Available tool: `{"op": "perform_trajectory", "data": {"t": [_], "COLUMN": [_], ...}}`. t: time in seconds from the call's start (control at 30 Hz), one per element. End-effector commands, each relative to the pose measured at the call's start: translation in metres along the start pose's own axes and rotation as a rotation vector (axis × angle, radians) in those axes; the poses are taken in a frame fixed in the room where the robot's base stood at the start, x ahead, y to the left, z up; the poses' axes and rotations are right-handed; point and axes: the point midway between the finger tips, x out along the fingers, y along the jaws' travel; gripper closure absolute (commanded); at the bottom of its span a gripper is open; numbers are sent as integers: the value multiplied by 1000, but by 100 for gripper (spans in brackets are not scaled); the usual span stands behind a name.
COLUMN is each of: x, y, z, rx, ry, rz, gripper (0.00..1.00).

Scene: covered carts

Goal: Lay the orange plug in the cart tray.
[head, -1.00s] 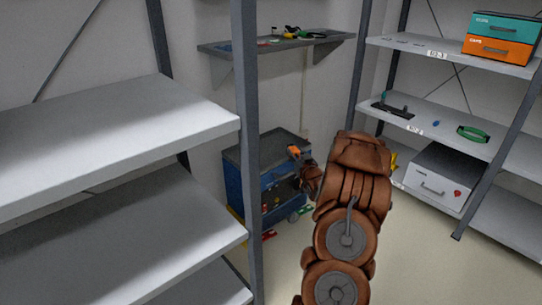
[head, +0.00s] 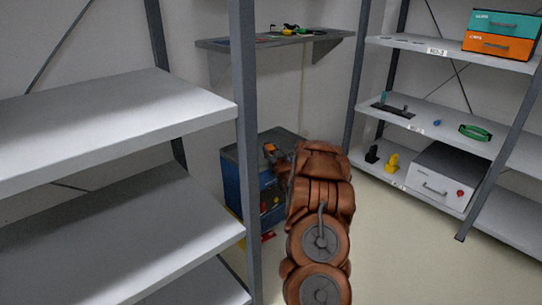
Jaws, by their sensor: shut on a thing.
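The orange plug (head: 270,147) is a small orange shape at the tip of my gripper (head: 276,157), over the top of the blue cart. My gripper is shut on it; the fingers are small and partly hidden by my brown arm. The blue cart (head: 236,188) stands in the back corner, with a dark grey top tray (head: 234,154). My arm hides the cart's right side and part of its top. I cannot tell whether the plug touches the tray.
A grey rack post (head: 246,130) and empty grey shelves (head: 110,115) stand close on the left. A wall shelf (head: 285,41) with small items hangs above the cart. The right rack holds boxes (head: 500,33), a white drawer unit (head: 445,178) and a yellow item (head: 392,162). The floor at right is clear.

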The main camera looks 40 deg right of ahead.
Motion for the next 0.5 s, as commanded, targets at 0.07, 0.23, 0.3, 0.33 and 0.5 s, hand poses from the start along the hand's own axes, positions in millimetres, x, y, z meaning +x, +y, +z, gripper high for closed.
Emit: {"op": "perform_trajectory", "data": {"t": [0.07,0.23,0.3,0.33,0.5], "x": [0,0,0,0,0], "y": [0,0,0,0,0], "z": [5,3,3,4,8], "rx": [0,-1,-1,0,0], "ry": [2,2,2,2,3], "rz": [0,0,0,0,0], "gripper": [100,100,100,100,100]}}
